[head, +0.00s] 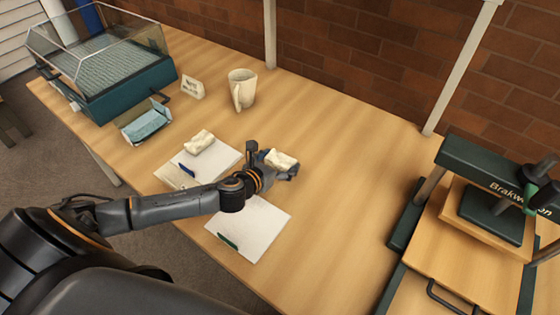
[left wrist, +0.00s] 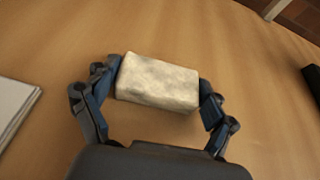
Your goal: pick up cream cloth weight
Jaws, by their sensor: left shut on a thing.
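My left gripper (head: 272,163) is shut on a cream cloth weight (head: 283,159), with a finger at each end of it. In the left wrist view the cream cloth weight (left wrist: 157,82) is a pale, mottled block between the two blue-grey fingers of the left gripper (left wrist: 157,88). I cannot tell whether it touches the table. A second cream weight (head: 199,142) lies on the white paper stack (head: 222,158) to the left. My right gripper is not in view.
A paper sheet (head: 262,232) with a green item lies in front. A mug (head: 242,88), a small card (head: 192,89), an open box (head: 146,122) and a clear-lidded teal case (head: 125,88) stand behind left. A green press (head: 470,205) stands right. Table between gripper and press is clear.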

